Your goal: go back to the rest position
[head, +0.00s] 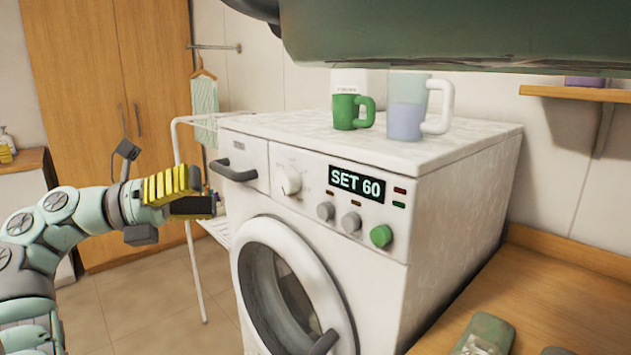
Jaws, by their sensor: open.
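My gripper (208,200) is at the left, at the end of my arm, which reaches in from the left edge. It is seen from the side, with yellow and black parts, and its fingers point right toward the washing machine. It is open, and I see nothing held in it. In the picture its tip is just left of the white washing machine (440,220), below the dark drawer handle (233,170). I cannot tell how far apart they are in depth. The machine's display (356,184) reads "SET 60".
A green mug (346,112), a translucent cup (405,112) and a white container (348,82) stand on the machine. Its panel has a white dial (291,181) and a green button (381,236). A white rack (191,240) stands behind my gripper. A wooden counter (545,285) is at right.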

